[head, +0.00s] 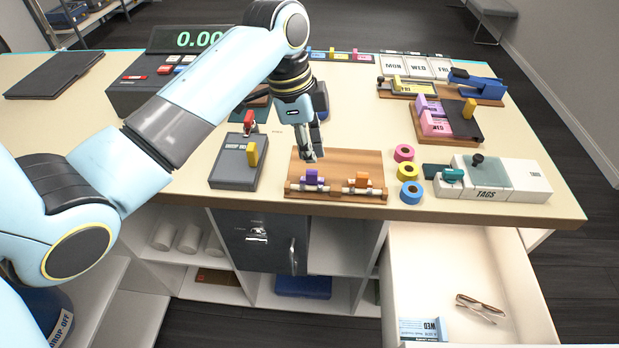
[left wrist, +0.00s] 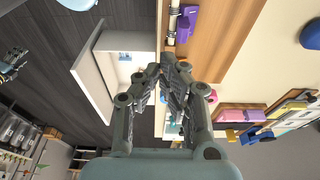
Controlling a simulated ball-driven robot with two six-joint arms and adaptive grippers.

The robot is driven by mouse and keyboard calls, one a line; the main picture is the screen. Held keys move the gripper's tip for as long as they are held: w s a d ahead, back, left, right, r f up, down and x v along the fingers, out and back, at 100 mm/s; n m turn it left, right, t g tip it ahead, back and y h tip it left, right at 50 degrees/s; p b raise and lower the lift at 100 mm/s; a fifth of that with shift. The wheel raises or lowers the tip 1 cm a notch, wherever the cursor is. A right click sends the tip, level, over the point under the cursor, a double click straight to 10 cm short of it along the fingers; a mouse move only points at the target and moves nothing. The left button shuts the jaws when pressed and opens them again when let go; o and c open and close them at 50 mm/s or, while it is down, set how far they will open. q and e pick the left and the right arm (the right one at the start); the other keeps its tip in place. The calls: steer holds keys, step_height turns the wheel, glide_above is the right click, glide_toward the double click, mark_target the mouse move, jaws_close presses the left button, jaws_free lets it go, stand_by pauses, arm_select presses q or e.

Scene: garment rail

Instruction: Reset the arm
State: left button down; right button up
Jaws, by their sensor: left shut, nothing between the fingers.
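My left arm reaches in from the left in the head view, over the counter. Its gripper (head: 311,152) points down above the back part of a wooden board (head: 340,164) that bears a purple clip (head: 312,178) and an orange clip (head: 361,180). The fingers are shut with nothing between them. In the left wrist view the closed fingers (left wrist: 167,75) show in the middle, and the purple clip (left wrist: 187,22) is beyond them at the top.
Pink, yellow and blue tape rolls (head: 409,172) and a tags box (head: 488,178) stand right. A register (head: 150,92) stands at the back left.

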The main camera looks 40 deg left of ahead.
stand_by(0.3)
arm_select(q)
steer(key=s+f+n+g+b, duration=0.1)
steer(key=s+f+b, duration=0.55)
steer(key=f, duration=0.75)
steer(key=s+a+f+n+g+b, duration=0.15)
steer(key=s+f+b, duration=0.5)
steer(key=f, duration=0.65)
steer(key=s+d+f+n+g+b, duration=0.1)
steer(key=s+f+b, duration=0.3)
steer(key=s+f, duration=0.75)
steer(key=s+a+f+n+t+y+b, duration=0.1)
steer(key=s+f+n+b, duration=0.2)
steer(key=s+f, duration=0.5)
steer(key=s+a+f+n+t+y+b, duration=0.1)
steer(key=s+f+n+b, duration=0.3)
steer(key=s+f, duration=0.4)
step_height(320, 180, down, 8)
steer(key=shift+s+a+r+n+t+y, duration=0.2)
steer(key=shift+a+n+t+y, duration=0.15)
steer(key=shift+a+t, duration=0.2)
